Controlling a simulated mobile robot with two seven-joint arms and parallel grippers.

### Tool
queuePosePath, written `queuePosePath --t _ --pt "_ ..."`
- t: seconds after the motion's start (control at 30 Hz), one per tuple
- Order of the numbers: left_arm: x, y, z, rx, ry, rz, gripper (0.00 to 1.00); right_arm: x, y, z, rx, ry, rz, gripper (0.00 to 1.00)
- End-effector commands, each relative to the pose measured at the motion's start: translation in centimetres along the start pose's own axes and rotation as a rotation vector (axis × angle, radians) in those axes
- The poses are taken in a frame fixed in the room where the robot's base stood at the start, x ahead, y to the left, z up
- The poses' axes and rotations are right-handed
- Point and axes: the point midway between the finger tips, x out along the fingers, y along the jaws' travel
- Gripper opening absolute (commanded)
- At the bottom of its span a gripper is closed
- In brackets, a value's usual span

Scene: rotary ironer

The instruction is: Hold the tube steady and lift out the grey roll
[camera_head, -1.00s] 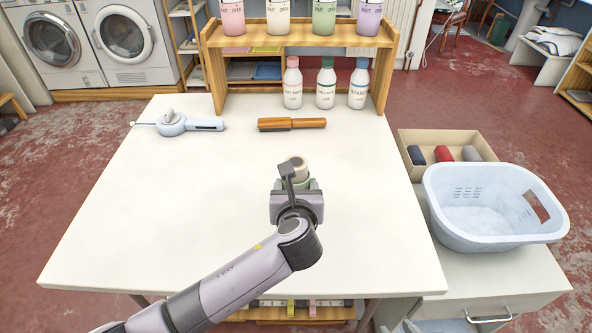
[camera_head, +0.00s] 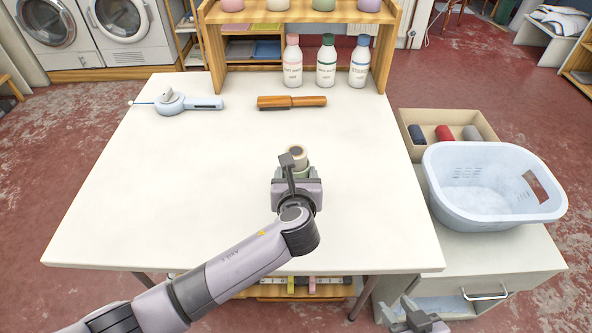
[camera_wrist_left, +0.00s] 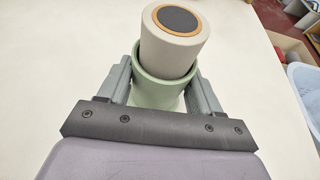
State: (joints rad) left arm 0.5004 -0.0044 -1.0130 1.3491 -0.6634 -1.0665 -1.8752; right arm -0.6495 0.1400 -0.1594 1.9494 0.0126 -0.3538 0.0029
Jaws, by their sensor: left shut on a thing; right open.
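The pale green tube (camera_wrist_left: 158,92) stands on the white table, and it also shows in the head view (camera_head: 304,172). My left gripper (camera_head: 297,178) is shut on it, with one finger on each side in the left wrist view (camera_wrist_left: 160,88). The pale grey roll (camera_wrist_left: 174,52) stands in the tube with its upper part above the rim, leaning slightly. Its end has a tan ring and a dark centre. It shows small in the head view (camera_head: 298,156). My right gripper (camera_head: 414,318) is open and empty at the bottom right, below the table's front edge.
A wooden brush (camera_head: 290,102) and a pale blue tool (camera_head: 178,103) lie at the back of the table (camera_head: 180,190). Three bottles (camera_head: 327,62) stand by a wooden shelf. A cardboard box (camera_head: 446,151) with rolled cloths and a pale blue basket (camera_head: 490,205) are at the right.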

Motion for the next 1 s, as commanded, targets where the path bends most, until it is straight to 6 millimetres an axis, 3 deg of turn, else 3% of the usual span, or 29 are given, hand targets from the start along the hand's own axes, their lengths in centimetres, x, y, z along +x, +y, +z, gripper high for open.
queuePosePath --t 0.67,0.7,0.73,1.0 --pt "0.17 -0.05 -0.40 0.001 -0.001 -0.001 0.35 0.00 0.00 0.00 0.000 0.000 0.000 0.43" --pt "0.19 -0.04 -0.47 0.001 0.000 -0.001 0.68 0.00 0.00 0.00 0.000 0.000 0.000 0.43" --pt "0.18 -0.04 -0.46 0.001 0.000 -0.001 0.77 0.00 0.00 0.00 0.000 0.000 0.000 0.43" --pt "0.18 -0.03 -0.44 0.001 0.000 -0.001 0.79 0.00 0.00 0.00 0.000 0.000 0.000 0.43"
